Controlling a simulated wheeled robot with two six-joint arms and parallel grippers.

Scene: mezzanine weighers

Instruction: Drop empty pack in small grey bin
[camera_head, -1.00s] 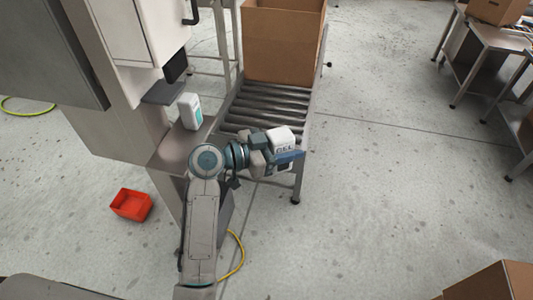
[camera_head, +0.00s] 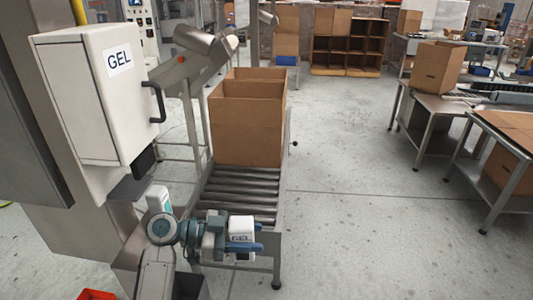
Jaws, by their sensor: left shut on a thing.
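My left gripper (camera_head: 250,246) comes in from the bottom left over the near end of the roller conveyor. It is shut on a small white pack (camera_head: 241,229) with dark lettering that seems to read GEL. Whether the pack is empty cannot be seen. A dark grey open container (camera_head: 190,287), perhaps the small grey bin, shows in part at the bottom edge, below my left wrist and partly behind my arm. My right gripper is not in view.
The roller conveyor (camera_head: 238,190) carries a tall open cardboard box (camera_head: 246,125). A red bin (camera_head: 97,294) is at the bottom left. Steel tables (camera_head: 432,120) stand at right; the floor between is clear.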

